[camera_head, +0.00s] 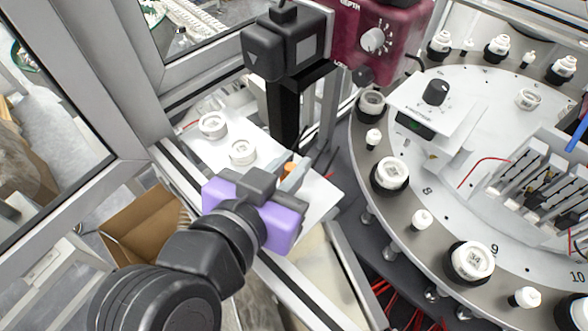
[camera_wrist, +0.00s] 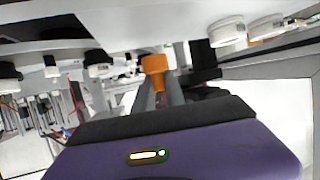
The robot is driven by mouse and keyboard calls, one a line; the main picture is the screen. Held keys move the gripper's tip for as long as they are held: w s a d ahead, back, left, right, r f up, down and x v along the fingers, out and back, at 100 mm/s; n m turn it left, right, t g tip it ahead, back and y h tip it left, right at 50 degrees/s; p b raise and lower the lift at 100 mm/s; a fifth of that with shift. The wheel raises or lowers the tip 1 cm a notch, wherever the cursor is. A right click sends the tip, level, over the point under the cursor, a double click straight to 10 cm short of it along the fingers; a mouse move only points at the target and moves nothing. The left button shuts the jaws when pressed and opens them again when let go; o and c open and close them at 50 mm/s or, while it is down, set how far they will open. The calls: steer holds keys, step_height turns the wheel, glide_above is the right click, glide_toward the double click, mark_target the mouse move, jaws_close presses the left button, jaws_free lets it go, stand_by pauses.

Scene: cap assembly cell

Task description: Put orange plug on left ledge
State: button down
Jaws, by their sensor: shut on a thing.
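The orange plug (camera_wrist: 155,66) is between my gripper's fingertips in the wrist view, and my gripper (camera_wrist: 160,88) is shut on it. In the head view the plug (camera_head: 290,168) shows as a small orange bit at the tips of my gripper (camera_head: 292,176), mostly hidden by the fingers. My gripper is over or beside the white left ledge (camera_head: 322,194); I cannot tell whether the plug touches it. Two round white caps, a farther one (camera_head: 212,125) and a nearer one (camera_head: 243,152), sit on the ledge's far part.
A round turntable (camera_head: 432,232) with several white-and-black fixtures stands to the right. A black post (camera_head: 285,112) rises just behind the ledge, with a dark red control box (camera_head: 385,30) beside it. A cardboard box (camera_head: 140,226) is at lower left. Frame rails run along the left.

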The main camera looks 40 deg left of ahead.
steer(key=shift+f, duration=1.4)
steer(key=shift+f, duration=0.15)
steer(key=c, duration=1.4)
jaws_free()
steer(key=shift+s+r, duration=0.2)
steer(key=shift+r, duration=0.1)
steer(key=v, duration=1.1)
steer(key=shift+s+d+r+b, duration=0.15)
steer(key=shift+s+b, duration=0.1)
steer(key=shift+b, duration=0.15)
steer(key=shift+s, duration=0.1)
